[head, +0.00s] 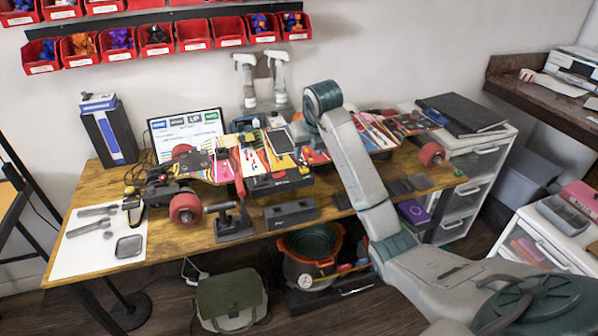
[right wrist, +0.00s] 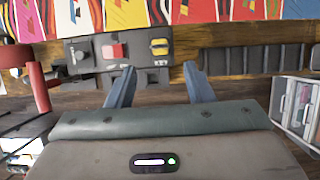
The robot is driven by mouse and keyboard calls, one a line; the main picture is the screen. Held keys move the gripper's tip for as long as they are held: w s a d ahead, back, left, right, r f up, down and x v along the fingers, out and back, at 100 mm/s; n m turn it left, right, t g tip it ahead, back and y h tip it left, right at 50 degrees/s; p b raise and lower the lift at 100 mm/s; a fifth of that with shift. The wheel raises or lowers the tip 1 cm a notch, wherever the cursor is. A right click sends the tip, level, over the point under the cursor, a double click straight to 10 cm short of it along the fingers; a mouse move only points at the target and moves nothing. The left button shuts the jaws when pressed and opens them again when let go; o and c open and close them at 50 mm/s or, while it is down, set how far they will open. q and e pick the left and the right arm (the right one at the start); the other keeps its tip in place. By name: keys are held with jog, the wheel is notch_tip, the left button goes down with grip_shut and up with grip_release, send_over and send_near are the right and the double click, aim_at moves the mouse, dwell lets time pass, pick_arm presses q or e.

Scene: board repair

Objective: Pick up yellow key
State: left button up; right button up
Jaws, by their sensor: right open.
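The yellow key (right wrist: 160,47) is a small yellow piece on the right end of a dark control box (right wrist: 88,52), above a label that seems to read "KEY". A red button (right wrist: 113,50) is to its left on the same box. In the right wrist view my right gripper (right wrist: 156,70) is open and empty, its two fingers apart. The fingertips point toward the box, and the key lies beyond the gap between them, not gripped. In the head view my right arm reaches over the bench, and its fingers cannot be made out. My left gripper is not in view.
A colourful skateboard (head: 240,158) with red wheels (head: 186,208) lies along the wooden bench (head: 170,240). A dark slotted tray (right wrist: 252,60) is right of the control box. A grey block (head: 290,213) stands near the front edge. Spray bottles (head: 246,80) stand behind.

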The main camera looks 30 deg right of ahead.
aim_at(305, 165)
jog(key=x, duration=0.3)
jog(key=shift+r+p, duration=0.1)
jog(key=shift+p, duration=0.25)
jog(key=shift+w+f, duration=0.2)
jog(key=shift+f, duration=0.1)
jog(key=p+x, duration=0.1)
jog(key=x, duration=0.2)
jog(key=shift+w+f, duration=0.15)
jog(key=shift+f, duration=0.15)
jog(key=shift+w+d+f+p, duration=0.1)
jog(key=shift+w+f+p, duration=0.05)
jog(key=shift+f+p, duration=0.2)
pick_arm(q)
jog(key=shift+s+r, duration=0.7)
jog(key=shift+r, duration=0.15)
pick_arm(e)
jog(key=shift+c, duration=0.5)
jog(key=c, duration=0.7)
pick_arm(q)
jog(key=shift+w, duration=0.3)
pick_arm(e)
grip_shut()
